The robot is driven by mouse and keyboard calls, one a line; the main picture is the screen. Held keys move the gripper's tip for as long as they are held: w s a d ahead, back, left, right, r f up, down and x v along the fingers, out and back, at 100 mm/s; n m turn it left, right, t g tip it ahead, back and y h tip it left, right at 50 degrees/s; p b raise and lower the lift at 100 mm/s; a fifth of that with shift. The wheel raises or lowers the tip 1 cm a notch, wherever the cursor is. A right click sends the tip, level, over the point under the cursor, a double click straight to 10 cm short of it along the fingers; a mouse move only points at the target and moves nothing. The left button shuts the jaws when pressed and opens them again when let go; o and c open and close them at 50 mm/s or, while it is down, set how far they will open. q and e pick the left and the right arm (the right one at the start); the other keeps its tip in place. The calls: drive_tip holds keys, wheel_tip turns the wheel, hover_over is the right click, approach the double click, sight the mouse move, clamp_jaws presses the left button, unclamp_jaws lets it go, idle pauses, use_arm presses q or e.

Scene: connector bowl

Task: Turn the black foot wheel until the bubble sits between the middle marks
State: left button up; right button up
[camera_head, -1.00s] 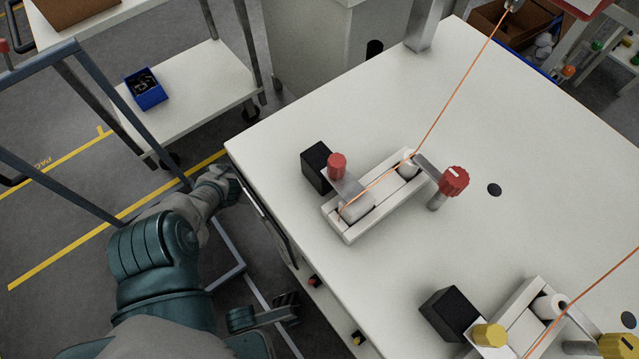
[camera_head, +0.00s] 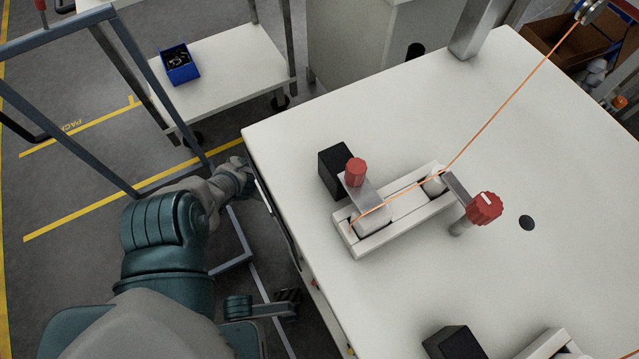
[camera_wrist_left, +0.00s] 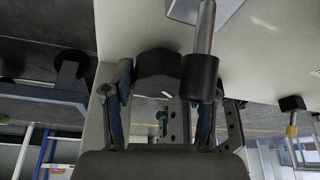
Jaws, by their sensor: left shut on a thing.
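In the left wrist view the black foot wheel (camera_wrist_left: 157,66) sits between the two fingers of my left gripper (camera_wrist_left: 163,88), which is shut on it. A small white mark shows on the wheel's near face. A black collar on a metal rod (camera_wrist_left: 205,28) stands just to the right of the wheel. In the head view my left arm (camera_head: 165,238) reaches to the table's left edge, and the gripper itself is hidden there. The bubble and its middle marks are not visible in either view. My right gripper is not in view.
The white table (camera_head: 300,145) carries a white fixture (camera_head: 400,208) with red knobs (camera_head: 484,207) and an orange cord. A black block (camera_head: 335,170) stands beside it. A cart with a blue bin (camera_head: 180,65) stands beyond the left edge. Blue-grey frame bars (camera_head: 60,30) stand near my arm.

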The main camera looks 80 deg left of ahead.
use_arm(q)
drive_tip(key=n, duration=0.3)
drive_tip(key=shift+s+t+h+p, duration=0.15)
drive_tip(key=shift+t+h+p, duration=0.15)
drive_tip(key=shift+t, duration=0.1)
drive_tip(key=shift+a, duration=0.1)
drive_tip(key=o, duration=1.2)
drive_tip(key=shift+c, duration=0.2)
drive_tip(key=v, duration=1.2)
drive_tip(key=shift+f, duration=0.1)
